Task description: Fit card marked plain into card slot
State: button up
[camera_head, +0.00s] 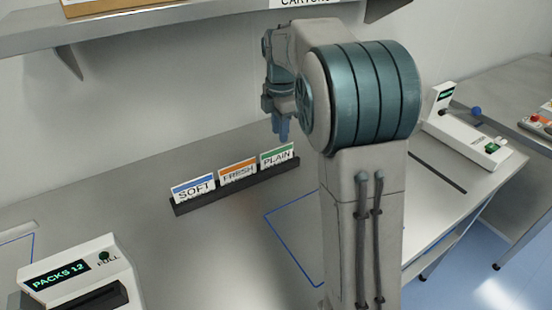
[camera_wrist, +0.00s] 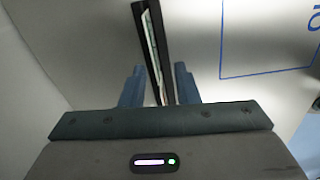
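The card marked PLAIN (camera_head: 277,156), white with a green top band, stands at the right end of a dark rack (camera_head: 240,189). My gripper (camera_head: 283,132) points down just above this card in the head view. In the wrist view, my gripper (camera_wrist: 159,70) is open, its two blue fingers apart on either side of the rack's line. A thin card edge (camera_wrist: 151,45) shows in the dark rack (camera_wrist: 138,14) between them; its label cannot be read there. I cannot tell for certain which opening is the card slot; a white unit reading PACKS 12 (camera_head: 68,272) has a dark opening in front.
Cards marked FRESH (camera_head: 238,172) and SOFT (camera_head: 193,188) stand left of PLAIN in the rack. A shelf (camera_head: 180,17) overhangs the back. A white device with a lever (camera_head: 462,135) stands at right. A blue outline (camera_head: 283,235) marks bare bench, partly behind my arm.

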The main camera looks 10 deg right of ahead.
aim_at(277, 150)
jog(key=shift+w+f+n, duration=0.3)
jog(key=shift+w+n, duration=0.3)
jog(key=f, duration=0.7)
jog(key=shift+a+f, duration=0.15)
jog(key=shift+a, duration=0.05)
grip_shut()
